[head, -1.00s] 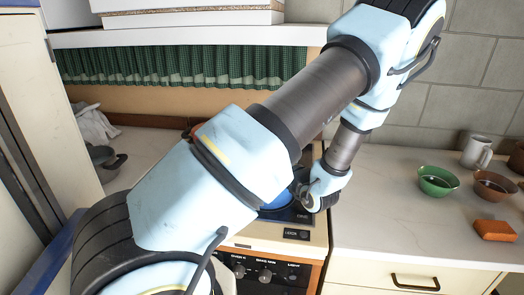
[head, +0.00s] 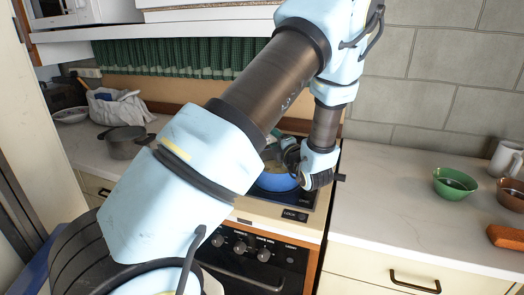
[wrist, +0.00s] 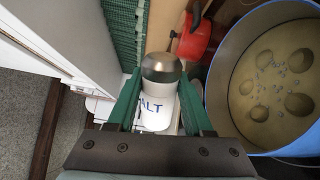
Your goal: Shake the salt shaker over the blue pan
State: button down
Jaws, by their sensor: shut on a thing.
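My gripper (wrist: 160,82) is shut on the salt shaker (wrist: 157,108), which sits between the green fingers in the wrist view. The shaker is white with a domed metal cap and the blue letters "ALT" showing; its cap points to the top of the picture. The blue pan (wrist: 222,88) is to the right of the shaker in that view, with yellowish liquid, several round lumps and small pale bits inside. In the head view the blue pan (head: 275,184) stands on the stove, partly hidden by my arm. My gripper (head: 277,152) is close above it there; the shaker cannot be made out.
A red pot (wrist: 197,38) is beside the blue pan. A dark grey pot (head: 125,143) and a cloth bag (head: 115,108) are on the left counter.

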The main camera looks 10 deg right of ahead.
jog(key=shift+w+a+n+b, duration=0.1)
jog(key=shift+n+b, duration=0.4)
jog(key=shift+w+n+b, duration=0.1)
jog(key=shift+n+b, duration=0.8)
jog(key=shift+b, duration=0.25)
jog(key=n+b, duration=0.1)
jog(key=b, duration=0.1)
jog(key=n+b, duration=0.2)
jog(key=r+n+b, duration=0.1)
jog(key=n+b, duration=0.1)
jog(key=shift+d, duration=0.35)
jog(key=n+b, duration=0.2)
jog(key=d+r+n+b, duration=0.1)
jog(key=n+b, duration=0.1)
jog(key=r+n+b, duration=0.1)
jog(key=n+b, duration=0.1)
jog(key=b, duration=0.1)
jog(key=shift+w+d+r, duration=0.15)
jog(key=shift+w+d, duration=0.15)
jog(key=shift+d+r+n+b, duration=0.25)
jog(key=shift+r+n+b, duration=0.4)
jog(key=shift+n+b, duration=0.55)
